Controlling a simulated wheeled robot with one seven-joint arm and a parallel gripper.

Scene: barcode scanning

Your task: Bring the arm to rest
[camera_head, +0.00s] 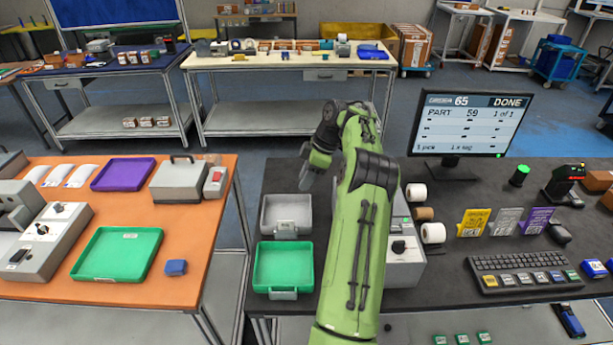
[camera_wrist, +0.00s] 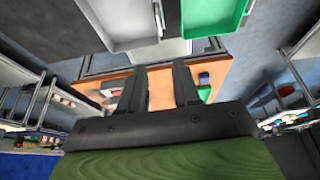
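My green arm (camera_head: 350,245) reaches up from the bottom middle over the dark worktable (camera_head: 455,200) and bends at a dark joint near the table's far edge. In the wrist view, my gripper (camera_wrist: 161,68) shows two dark fingers standing apart with nothing between them. The gripper is above the surfaces and touches nothing that I can see. In the head view, its fingers are not clear. The monitor (camera_head: 467,123) reads order 65, DONE.
A grey tray (camera_head: 264,214) and an empty green tray (camera_head: 260,265) lie left of my arm. A grey box with a knob (camera_head: 408,270) and paper rolls (camera_head: 433,233) stand close on its right. The orange table (camera_head: 190,220) is at left, across a gap.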

